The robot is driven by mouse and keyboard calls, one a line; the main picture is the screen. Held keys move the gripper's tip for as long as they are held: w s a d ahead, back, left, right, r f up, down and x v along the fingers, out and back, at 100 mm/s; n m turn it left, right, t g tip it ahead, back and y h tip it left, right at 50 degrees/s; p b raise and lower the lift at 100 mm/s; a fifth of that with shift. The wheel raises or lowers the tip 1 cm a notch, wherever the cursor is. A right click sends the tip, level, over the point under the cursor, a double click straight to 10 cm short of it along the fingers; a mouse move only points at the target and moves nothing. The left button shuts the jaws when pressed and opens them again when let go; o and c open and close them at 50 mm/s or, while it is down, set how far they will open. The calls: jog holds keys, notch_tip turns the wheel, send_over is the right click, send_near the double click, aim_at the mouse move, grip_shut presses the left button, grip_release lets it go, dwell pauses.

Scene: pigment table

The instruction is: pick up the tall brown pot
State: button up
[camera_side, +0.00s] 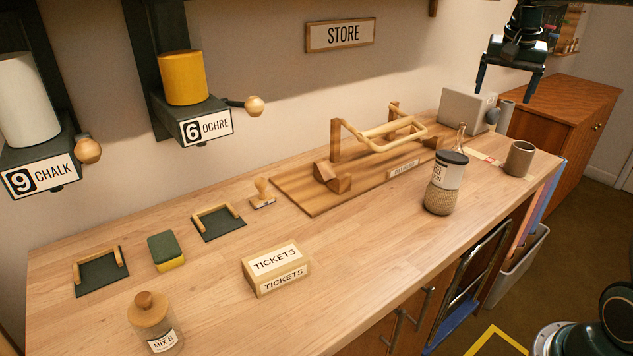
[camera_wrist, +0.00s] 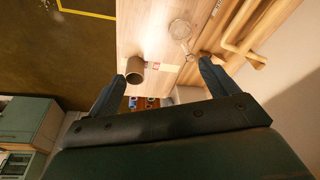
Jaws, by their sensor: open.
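A grey-brown pot (camera_side: 519,158), open at the top, stands upright near the far right end of the wooden counter; it best fits the tall brown pot. In the wrist view the pot (camera_wrist: 135,70) shows close to the left finger, apart from it. My gripper (camera_side: 503,90) hangs high above the counter's far right end, fingers down, open and empty. In the wrist view my gripper (camera_wrist: 160,77) has its fingers wide apart with nothing between them.
A black-lidded jar (camera_side: 445,182) stands left of the pot. A glass bottle (camera_side: 460,138) and a grey box (camera_side: 465,108) are behind it. A wooden rack (camera_side: 345,165), a tickets box (camera_side: 276,268) and a mix jar (camera_side: 156,325) stand further left. The counter just around the pot is mostly clear.

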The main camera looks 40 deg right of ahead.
jog(key=d+f+m+g, duration=0.1)
jog(key=d+f+m, duration=0.3)
jog(key=d, duration=0.7)
jog(key=m, duration=0.2)
send_over(520, 156)
jog(key=d, duration=0.1)
jog(key=a+x, duration=0.1)
jog(key=x, duration=0.5)
jog(key=shift+w+f+g+y, duration=0.15)
jog(key=shift+w+g+y, duration=0.15)
jog(key=shift+g, duration=0.1)
jog(key=shift+f, duration=0.1)
jog(key=shift+s+d+f, duration=0.1)
jog(key=shift+d+f, duration=0.1)
jog(key=shift+f, duration=1.2)
jog(key=shift+w+d+f, duration=0.1)
jog(key=shift+d+f, duration=0.1)
jog(key=shift+f, duration=1.2)
jog(key=shift+s+d+f, duration=0.1)
jog(key=shift+d+f, duration=0.1)
jog(key=shift+f, duration=1.15)
jog(key=shift+d+f, duration=0.2)
jog(key=shift+f, duration=1.1)
jog(key=shift+d+f, duration=0.2)
jog(key=shift+f, duration=1.05)
